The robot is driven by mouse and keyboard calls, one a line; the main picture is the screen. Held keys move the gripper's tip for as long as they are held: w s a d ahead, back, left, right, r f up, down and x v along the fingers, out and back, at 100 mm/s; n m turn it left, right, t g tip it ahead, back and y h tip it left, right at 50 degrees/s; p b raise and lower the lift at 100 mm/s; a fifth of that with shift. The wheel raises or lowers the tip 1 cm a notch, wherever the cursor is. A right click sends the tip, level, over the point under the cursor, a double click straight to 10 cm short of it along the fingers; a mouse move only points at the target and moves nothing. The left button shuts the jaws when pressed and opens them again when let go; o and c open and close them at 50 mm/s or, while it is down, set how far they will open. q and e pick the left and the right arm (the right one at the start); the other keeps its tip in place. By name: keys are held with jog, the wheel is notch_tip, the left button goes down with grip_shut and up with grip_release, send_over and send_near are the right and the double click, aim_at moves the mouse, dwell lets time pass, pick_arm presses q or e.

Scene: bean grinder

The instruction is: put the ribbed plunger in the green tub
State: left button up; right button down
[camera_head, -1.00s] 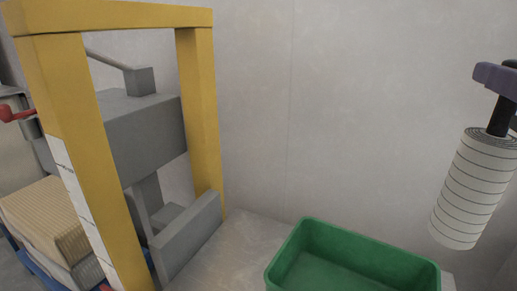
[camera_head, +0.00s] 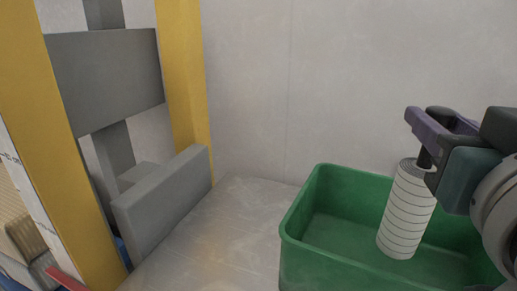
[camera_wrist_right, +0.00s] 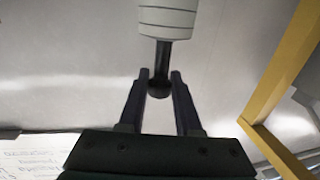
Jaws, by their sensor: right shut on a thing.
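The ribbed plunger (camera_head: 408,212) is a white cylinder with dark rings and a black stem. My right gripper (camera_head: 432,148) is shut on the black stem, and the cylinder hangs below it, slightly tilted. In the right wrist view the gripper (camera_wrist_right: 159,85) has its fingers either side of the stem, with the white ribbed part (camera_wrist_right: 168,17) beyond. The green tub (camera_head: 300,235) stands at the lower right in the head view. The plunger overlaps the tub's opening in the picture; whether its lower end touches the floor of the tub I cannot tell. My left gripper is out of view.
A yellow frame (camera_head: 182,75) with grey machine parts (camera_head: 105,80) stands at the left. The pale surface (camera_head: 215,225) between it and the tub is clear. A plain wall (camera_head: 300,90) rises behind.

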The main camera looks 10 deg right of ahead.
aim_at(424, 168)
jog(key=shift+f+b, duration=1.35)
jog(key=shift+f, duration=1.4)
jog(key=shift+f, duration=0.2)
jog(key=c, duration=0.6)
grip_release()
jog(key=shift+r, duration=0.1)
